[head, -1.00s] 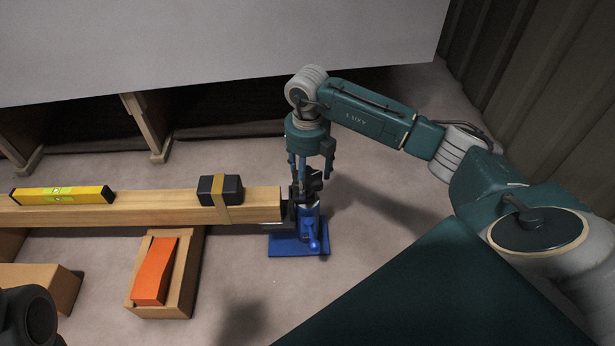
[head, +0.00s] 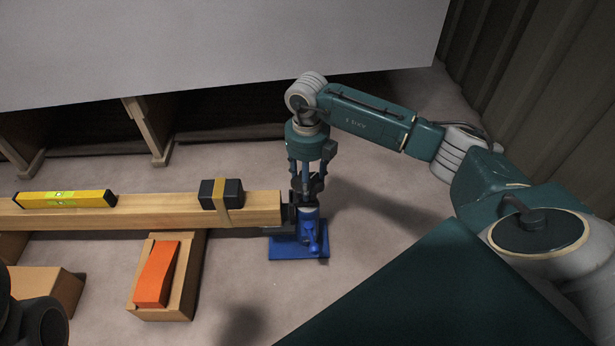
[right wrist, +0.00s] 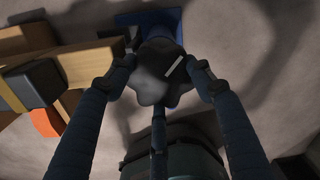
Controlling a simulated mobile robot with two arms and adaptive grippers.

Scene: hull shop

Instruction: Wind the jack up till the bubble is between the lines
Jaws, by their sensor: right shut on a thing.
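The blue jack (head: 309,234) stands on its blue base plate (head: 285,251) at the right end of the timber beam (head: 140,213). Its dark lobed knob (right wrist: 153,72), with a white mark, is on top. My right gripper (head: 307,183) comes down from above and is shut on this knob, its fingers around the rim in the right wrist view (right wrist: 158,76). The yellow spirit level (head: 90,199) lies on the left part of the beam. Its vial shows green, but the bubble and lines are too small to read. My left gripper is not in view.
A black block with a tan strap (head: 208,190) sits on the beam. An orange wedge (head: 155,276) lies on a wooden block (head: 185,289) in front of the beam. Another wooden block (head: 62,287) is at left. A large pale hull panel (head: 200,45) hangs behind. Floor right of the jack is clear.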

